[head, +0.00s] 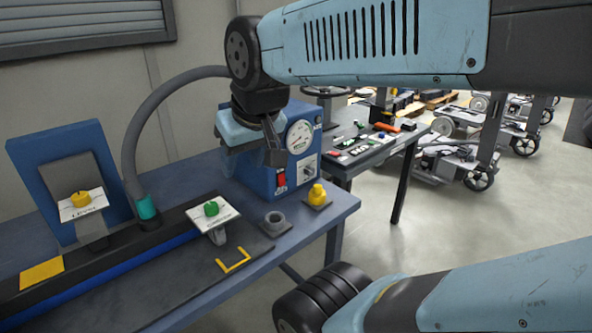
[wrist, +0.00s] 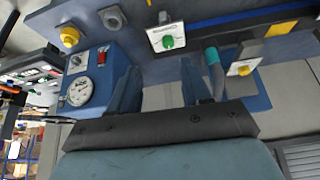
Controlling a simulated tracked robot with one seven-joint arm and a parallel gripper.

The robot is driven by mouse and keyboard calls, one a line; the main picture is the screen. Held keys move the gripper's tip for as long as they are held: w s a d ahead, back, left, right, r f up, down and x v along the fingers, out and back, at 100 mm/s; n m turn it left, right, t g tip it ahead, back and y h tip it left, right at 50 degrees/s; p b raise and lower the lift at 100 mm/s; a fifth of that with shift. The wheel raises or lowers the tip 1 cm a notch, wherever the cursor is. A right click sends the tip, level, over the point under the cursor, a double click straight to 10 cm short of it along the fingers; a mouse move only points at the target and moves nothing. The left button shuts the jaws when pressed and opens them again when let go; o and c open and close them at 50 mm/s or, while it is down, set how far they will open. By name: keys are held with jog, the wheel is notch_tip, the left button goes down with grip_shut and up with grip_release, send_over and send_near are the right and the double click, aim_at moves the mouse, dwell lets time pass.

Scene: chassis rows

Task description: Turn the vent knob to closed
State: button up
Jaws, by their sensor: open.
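No label that I can read says vent, so I cannot tell which knob it is. A green knob (head: 211,208) sits on a white labelled plate (head: 219,224) on the bench rail; it also shows in the wrist view (wrist: 168,42). A yellow knob (head: 80,199) sits on another labelled plate at left, also in the wrist view (wrist: 243,69). A small dark knob (head: 308,170) is on the blue box's front. My gripper (head: 250,157) is open and empty, in front of the blue box; in the wrist view its fingers (wrist: 157,68) stand apart, touching no knob.
The blue box (head: 256,184) carries a gauge (head: 299,137) and a red switch (head: 281,180). A yellow fitting (head: 317,194) and a grey ring (head: 275,221) stand near the bench edge. A grey hose (head: 135,130) arches over the rail. A second table (head: 372,153) stands behind.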

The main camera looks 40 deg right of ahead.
jog(key=shift+o, duration=1.4)
jog(key=shift+w+d+f+m, duration=0.1)
jog(key=shift+w+f+m, duration=0.2)
jog(key=shift+w+m, duration=0.15)
jog(key=w+d+f+m+g+y, duration=0.2)
jog(key=w+d+f+m+y, duration=0.25)
jog(key=w+m, duration=0.4)
jog(key=m+t+h, duration=0.2)
jog(key=m+t, duration=0.8)
jog(key=m, duration=1.7)
send_near(312, 172)
jog(key=x, duration=0.8)
jog(key=shift+w+f, duration=0.1)
jog(key=shift+w, duration=0.25)
jog(key=shift+m, duration=0.3)
jog(key=c, duration=1.1)
